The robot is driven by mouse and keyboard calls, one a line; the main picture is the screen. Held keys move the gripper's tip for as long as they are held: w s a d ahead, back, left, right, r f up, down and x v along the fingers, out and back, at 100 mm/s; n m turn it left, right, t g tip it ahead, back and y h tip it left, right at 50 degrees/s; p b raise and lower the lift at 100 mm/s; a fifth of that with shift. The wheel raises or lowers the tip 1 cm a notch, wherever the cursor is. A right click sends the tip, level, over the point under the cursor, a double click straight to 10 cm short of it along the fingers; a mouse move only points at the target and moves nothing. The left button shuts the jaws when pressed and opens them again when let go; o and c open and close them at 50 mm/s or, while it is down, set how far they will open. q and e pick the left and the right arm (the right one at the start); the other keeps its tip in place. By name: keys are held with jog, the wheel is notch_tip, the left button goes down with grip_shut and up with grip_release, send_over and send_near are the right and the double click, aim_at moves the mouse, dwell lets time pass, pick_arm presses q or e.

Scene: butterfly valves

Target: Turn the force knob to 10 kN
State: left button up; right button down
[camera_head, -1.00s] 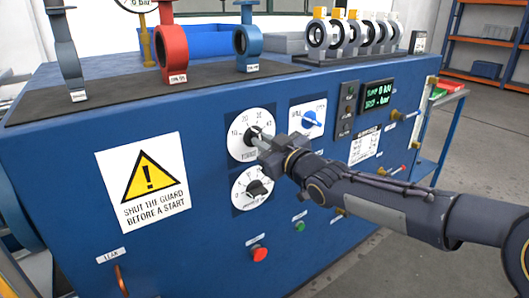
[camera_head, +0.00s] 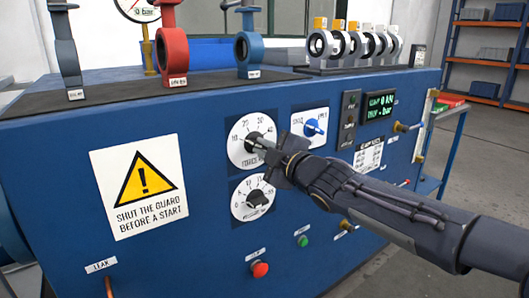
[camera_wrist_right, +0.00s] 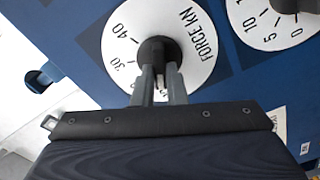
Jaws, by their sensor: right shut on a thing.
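The force knob (camera_head: 254,141) is a dark round knob in the middle of a white dial (camera_head: 240,154) with numbers from 10 to 40, on the front of a blue test bench. It also shows in the right wrist view (camera_wrist_right: 158,50), beside the words FORCE kN and the marks 30 and 40. My right gripper (camera_head: 267,149) reaches in from the right and is shut on the knob, its two fingers (camera_wrist_right: 158,82) on either side of it. The knob's pointer is hidden or too small to read. My left gripper is not in view.
A second dial (camera_head: 252,198) sits just below, and a blue selector knob (camera_head: 314,128) to the right. A display (camera_head: 380,105) seems to read 0 kN. A red button (camera_head: 260,269) and a green button (camera_head: 303,241) are below. A yellow warning sign (camera_head: 140,187) is left.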

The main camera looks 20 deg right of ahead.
jog(key=shift+f+n, duration=0.1)
jog(key=shift+n, duration=0.3)
jog(key=c, duration=1.5)
grip_release()
jog(key=shift+o, duration=0.2)
jog(key=p+v, duration=0.2)
jog(key=v, duration=0.6)
jog(key=shift+p, duration=0.4)
